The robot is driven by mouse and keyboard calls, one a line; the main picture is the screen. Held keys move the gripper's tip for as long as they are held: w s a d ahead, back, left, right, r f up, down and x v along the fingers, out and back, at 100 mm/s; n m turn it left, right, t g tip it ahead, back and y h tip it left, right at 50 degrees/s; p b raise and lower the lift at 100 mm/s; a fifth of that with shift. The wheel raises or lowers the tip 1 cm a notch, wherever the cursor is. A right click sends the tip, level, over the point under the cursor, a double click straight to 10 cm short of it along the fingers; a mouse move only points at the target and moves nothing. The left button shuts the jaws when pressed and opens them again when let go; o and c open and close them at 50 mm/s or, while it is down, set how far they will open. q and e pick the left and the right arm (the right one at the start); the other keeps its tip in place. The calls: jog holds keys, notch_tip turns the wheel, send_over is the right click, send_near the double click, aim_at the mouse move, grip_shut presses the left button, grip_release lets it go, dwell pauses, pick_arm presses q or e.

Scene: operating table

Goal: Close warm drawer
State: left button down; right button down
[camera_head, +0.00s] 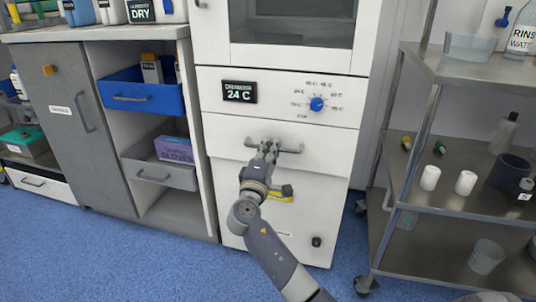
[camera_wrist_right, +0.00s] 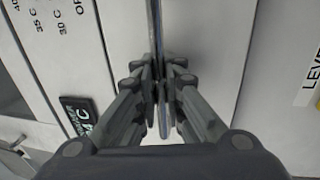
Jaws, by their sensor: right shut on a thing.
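The warm drawer (camera_head: 226,138) is a white front with a grey bar handle (camera_head: 292,150), just below the control panel in the head view. Its front looks about flush with the cabinet, but I cannot tell whether a small gap remains. My right gripper (camera_head: 267,148) is shut on the handle near its middle. In the right wrist view the handle (camera_wrist_right: 154,30) runs as a thin bar between the fingers of my right gripper (camera_wrist_right: 161,88). The gripper and arm hide part of the drawer front. My left gripper is not in view.
The control panel shows a 24 C display (camera_head: 240,92) and a blue knob (camera_head: 317,103). A steel shelf cart (camera_head: 455,195) stands close on the right. A grey cabinet with a blue drawer (camera_head: 145,97) stands on the left. Blue floor (camera_head: 130,265) is free in front.

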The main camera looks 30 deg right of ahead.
jog(key=c, duration=1.7)
grip_release()
jog(key=shift+w+d, duration=0.1)
jog(key=v, duration=1.2)
